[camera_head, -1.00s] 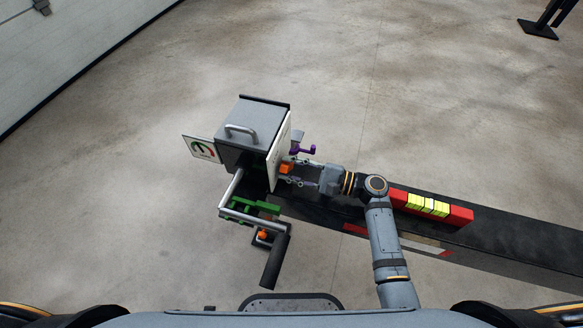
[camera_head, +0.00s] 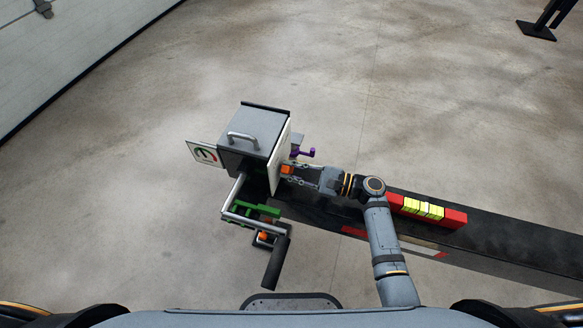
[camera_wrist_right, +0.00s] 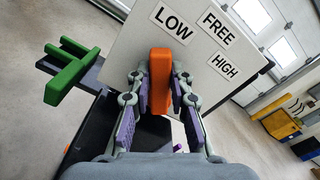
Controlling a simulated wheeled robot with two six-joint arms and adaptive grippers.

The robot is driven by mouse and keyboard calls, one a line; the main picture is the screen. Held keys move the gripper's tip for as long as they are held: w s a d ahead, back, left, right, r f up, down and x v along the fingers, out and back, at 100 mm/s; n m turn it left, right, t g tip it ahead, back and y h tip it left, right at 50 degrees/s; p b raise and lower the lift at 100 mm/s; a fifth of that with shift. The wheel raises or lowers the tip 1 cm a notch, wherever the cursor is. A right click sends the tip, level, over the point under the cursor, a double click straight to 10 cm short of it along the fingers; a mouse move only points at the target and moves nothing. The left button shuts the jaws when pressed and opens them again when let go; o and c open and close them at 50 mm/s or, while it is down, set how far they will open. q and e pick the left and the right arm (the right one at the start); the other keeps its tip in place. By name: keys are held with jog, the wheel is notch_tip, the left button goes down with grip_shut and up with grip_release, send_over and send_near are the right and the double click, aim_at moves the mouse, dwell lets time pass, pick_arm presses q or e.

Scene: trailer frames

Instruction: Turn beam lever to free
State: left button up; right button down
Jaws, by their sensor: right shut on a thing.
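The beam lever is an orange bar (camera_wrist_right: 160,75) on a white plate (camera_wrist_right: 125,48) on the side of a grey box (camera_head: 248,124). In the right wrist view it stands upright in the picture, its top end below the LOW label (camera_wrist_right: 173,22) and left of the HIGH label (camera_wrist_right: 224,66); the FREE label (camera_wrist_right: 217,26) is up and right. My right gripper (camera_wrist_right: 158,80) is shut on the orange lever, a finger on each side. The lever also shows in the head view (camera_head: 287,169), right of the plate. My left gripper is out of view.
A purple hook-like part (camera_head: 304,153) sits just behind my right gripper. Green brackets (camera_head: 256,211) and a dark crank handle (camera_head: 275,264) are in front of the box. A dark beam with a red and yellow block (camera_head: 427,210) runs to the right. Open floor lies around.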

jog(key=m+p, duration=0.2)
jog(key=w+r+m+p, duration=0.1)
jog(key=shift+w+d, duration=0.1)
jog(key=shift+d, duration=0.15)
jog(key=shift+w+d+m+p, duration=0.1)
jog(key=shift+w+m+p, duration=0.3)
jog(key=shift+m+p, duration=0.55)
jog(key=shift+w+d+f+m, duration=0.1)
jog(key=shift+w+m, duration=0.15)
jog(key=shift+m, duration=0.6)
jog(key=shift+p, duration=0.3)
jog(key=c, duration=1.2)
grip_release()
jog(key=shift+d, duration=0.1)
jog(key=v, duration=1.2)
